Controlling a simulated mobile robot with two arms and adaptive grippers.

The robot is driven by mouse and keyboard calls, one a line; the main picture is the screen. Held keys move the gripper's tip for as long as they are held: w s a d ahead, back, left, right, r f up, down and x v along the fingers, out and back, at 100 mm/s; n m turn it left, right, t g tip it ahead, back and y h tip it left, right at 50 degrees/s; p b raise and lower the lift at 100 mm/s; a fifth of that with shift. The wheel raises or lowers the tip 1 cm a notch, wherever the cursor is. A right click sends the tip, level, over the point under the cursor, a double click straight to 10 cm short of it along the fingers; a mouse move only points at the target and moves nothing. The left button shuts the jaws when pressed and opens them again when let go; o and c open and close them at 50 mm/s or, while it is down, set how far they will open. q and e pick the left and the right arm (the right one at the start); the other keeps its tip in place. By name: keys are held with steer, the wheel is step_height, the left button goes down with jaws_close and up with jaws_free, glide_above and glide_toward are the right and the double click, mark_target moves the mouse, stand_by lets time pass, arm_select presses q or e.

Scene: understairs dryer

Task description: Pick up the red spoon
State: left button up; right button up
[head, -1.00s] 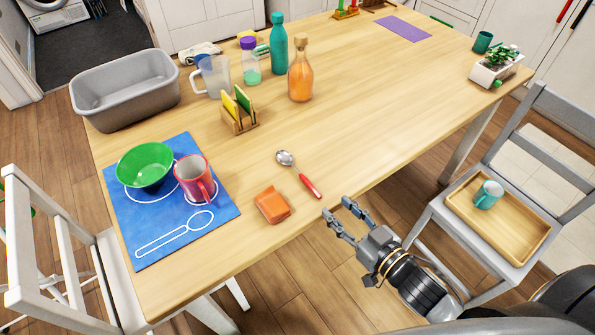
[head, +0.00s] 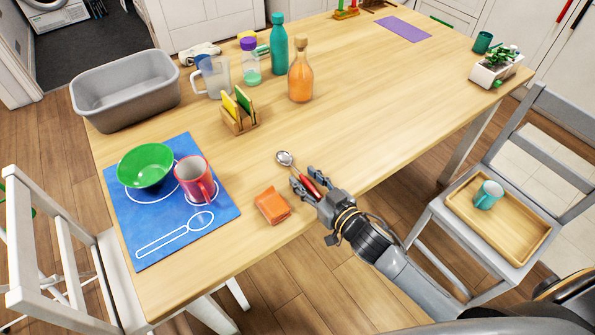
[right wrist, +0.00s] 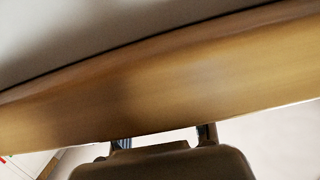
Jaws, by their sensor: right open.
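The red spoon has a red handle and a silver bowl (head: 285,158); it lies on the wooden table near the front edge. My right gripper (head: 302,181) is open, with its two fingers on either side of the red handle in the head view. Whether the fingers touch the handle cannot be told. Part of the handle is hidden by the gripper. In the right wrist view, the two fingers (right wrist: 164,132) show apart at the bottom, and the spoon cannot be made out. My left gripper is not in view.
An orange folded cloth (head: 272,205) lies just left of the gripper. A blue mat (head: 150,222) with a spoon outline holds a green bowl (head: 146,165) and a red mug (head: 194,180). A wooden holder (head: 239,123) stands behind. The table right of the spoon is clear.

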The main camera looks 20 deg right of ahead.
steer(key=shift+w+a+f, duration=0.1)
steer(key=shift+w+a, duration=0.1)
steer(key=shift+w, duration=0.4)
jaws_close()
